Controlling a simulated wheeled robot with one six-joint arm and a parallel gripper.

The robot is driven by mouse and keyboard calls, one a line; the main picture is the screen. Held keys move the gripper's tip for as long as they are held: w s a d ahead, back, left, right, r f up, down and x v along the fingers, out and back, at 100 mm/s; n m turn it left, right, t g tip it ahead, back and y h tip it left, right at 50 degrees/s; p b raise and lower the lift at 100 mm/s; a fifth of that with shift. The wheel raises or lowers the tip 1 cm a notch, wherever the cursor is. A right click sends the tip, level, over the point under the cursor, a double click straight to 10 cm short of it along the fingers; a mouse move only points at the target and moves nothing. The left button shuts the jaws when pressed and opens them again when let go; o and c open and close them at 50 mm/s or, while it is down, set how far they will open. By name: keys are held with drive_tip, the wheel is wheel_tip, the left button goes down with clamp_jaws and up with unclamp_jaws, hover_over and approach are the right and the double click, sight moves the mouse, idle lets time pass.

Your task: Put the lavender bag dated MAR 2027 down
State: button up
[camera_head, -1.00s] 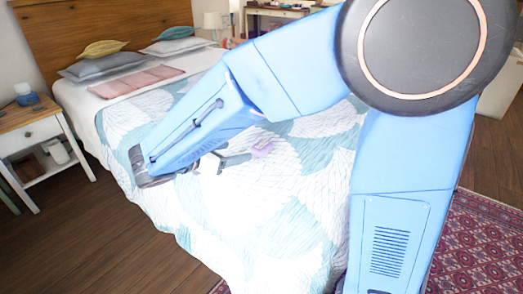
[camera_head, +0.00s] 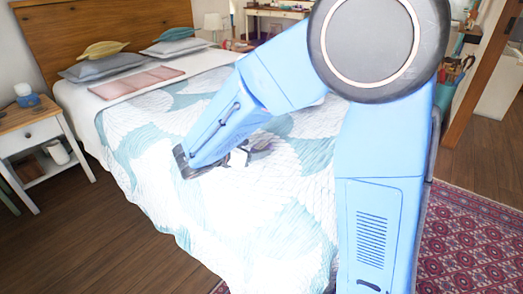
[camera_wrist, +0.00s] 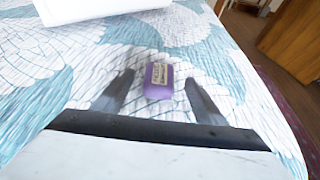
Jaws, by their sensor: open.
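The purple lavender bag (camera_wrist: 158,80) shows in the wrist view on the white and teal patterned bedspread. It has a pale label whose print is too small to read. My gripper (camera_wrist: 160,77) is open, with one dark finger on each side of the bag and a visible gap to each. I cannot tell from this angle how far the fingers are above the bedspread. In the head view my gripper (camera_head: 258,149) is low over the middle of the bed, and the bag is mostly hidden there.
The bed (camera_head: 290,215) has wide clear room around my gripper. A pink folded cloth (camera_head: 138,82) and several pillows lie toward the headboard. A nightstand (camera_head: 30,130) stands at the left. A patterned red rug (camera_head: 470,240) lies at the right. A white shape crosses the wrist view's top edge.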

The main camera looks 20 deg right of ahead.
sight(262, 145)
drive_tip(key=shift+x, duration=2.75)
drive_tip(key=shift+c, duration=0.3)
drive_tip(key=c, duration=1.2)
drive_tip(key=shift+o, duration=0.2)
drive_tip(key=shift+r, duration=0.1)
